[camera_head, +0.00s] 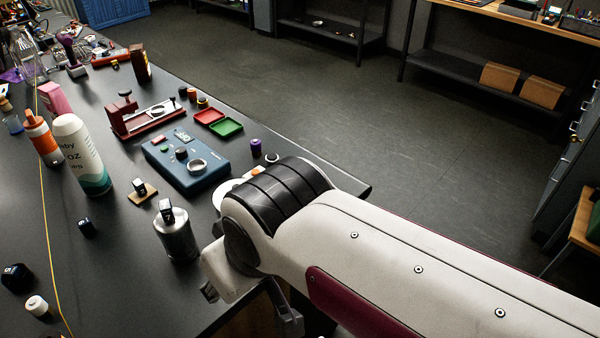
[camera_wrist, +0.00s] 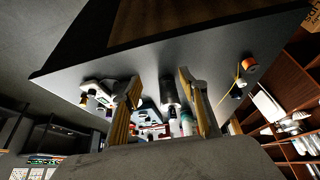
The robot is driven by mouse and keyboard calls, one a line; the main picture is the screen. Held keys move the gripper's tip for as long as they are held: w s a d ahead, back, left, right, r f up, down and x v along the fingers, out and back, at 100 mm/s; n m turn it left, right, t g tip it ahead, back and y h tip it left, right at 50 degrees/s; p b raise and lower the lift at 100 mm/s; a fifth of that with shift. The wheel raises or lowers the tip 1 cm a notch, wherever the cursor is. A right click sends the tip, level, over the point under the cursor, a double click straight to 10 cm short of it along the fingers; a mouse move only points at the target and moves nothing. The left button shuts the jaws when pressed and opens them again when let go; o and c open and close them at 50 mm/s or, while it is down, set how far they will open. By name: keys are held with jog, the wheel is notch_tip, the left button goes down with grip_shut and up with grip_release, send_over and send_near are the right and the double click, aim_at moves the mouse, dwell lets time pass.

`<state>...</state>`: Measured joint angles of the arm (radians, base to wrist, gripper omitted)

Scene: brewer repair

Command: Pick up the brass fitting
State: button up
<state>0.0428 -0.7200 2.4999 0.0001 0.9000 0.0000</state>
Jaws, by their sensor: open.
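I cannot make out the brass fitting for certain in either view; it may be too small to tell or hidden behind my arm. My gripper (camera_wrist: 160,78) is open and empty, its two fingers apart in the wrist view. In the head view my gripper (camera_head: 248,302) hangs low at the near table edge, partly covered by my wrist. The black table (camera_head: 130,285) spreads to its left and beyond it.
A metal canister (camera_head: 177,235) stands close left of my wrist. Beyond it are a blue device (camera_head: 187,160), a red fixture (camera_head: 150,118), and red (camera_head: 209,116) and green (camera_head: 227,127) trays. A tall white bottle (camera_head: 82,155) stands left.

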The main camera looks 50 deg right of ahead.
jog(key=w+d+f+m+g+h, duration=0.1)
jog(key=w+d+f+m+g, duration=0.15)
jog(key=w+d, duration=0.35)
jog(key=w+d+f+m+g, duration=0.1)
jog(key=w+d+m, duration=0.25)
jog(key=d, duration=0.45)
jog(key=m+g+h, duration=0.1)
jog(key=m, duration=0.4)
send_near(303, 165)
jog(key=s+a+f, duration=0.2)
jog(key=f, duration=0.1)
jog(key=s+a+f, duration=0.1)
jog(key=f, duration=0.1)
jog(key=shift+s+a, duration=0.1)
jog(key=shift+a, duration=0.1)
jog(key=w+d+r+m, duration=0.1)
jog(key=d, duration=0.1)
jog(key=w+d+r+m, duration=0.1)
jog(key=w, duration=0.1)
jog(key=shift+d+r+t+h, duration=0.2)
jog(key=shift+d+t+h, duration=0.05)
jog(key=shift+d+h, duration=0.15)
jog(key=shift+x, duration=1.35)
jog(key=shift+a, duration=0.15)
